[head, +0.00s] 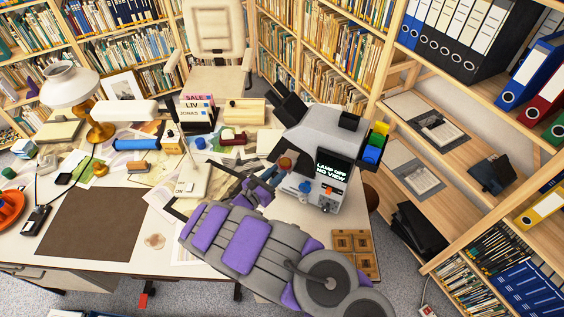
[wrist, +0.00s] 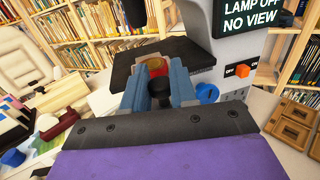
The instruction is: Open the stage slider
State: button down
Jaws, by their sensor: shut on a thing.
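A grey viewer (head: 312,138) stands on the desk's right side. Its screen (head: 331,172) reads "LAMP OFF NO VIEW". In the wrist view, my gripper (wrist: 157,92) has its two blue-grey fingers on either side of a black knob (wrist: 159,88), closed on it. The knob appears to be the stage slider's handle. A red and amber round piece (wrist: 156,66) sits just behind it, in front of a dark plate (wrist: 187,58). My gripper (head: 268,178) is at the viewer's left front in the head view. The slider's track is hidden by the fingers.
A blue knob (wrist: 207,93) and an orange ON/OFF switch (wrist: 242,70) are right of my fingers. Wooden trays (head: 354,247) lie at the right desk edge. A white lamp (head: 70,82) stands far left.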

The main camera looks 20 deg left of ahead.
jog(key=v, duration=0.3)
jog(key=shift+s+d, duration=0.1)
jog(key=shift+d, duration=0.05)
jog(key=c, duration=1.3)
grip_release()
jog(key=shift+c, duration=0.2)
jog(key=o, duration=0.3)
jog(key=shift+o, duration=0.2)
jog(key=p+v, duration=0.2)
jog(key=v, duration=1.5)
jog(key=shift+a+f, duration=0.15)
jog(key=shift+a, duration=0.15)
jog(key=shift+s, duration=0.15)
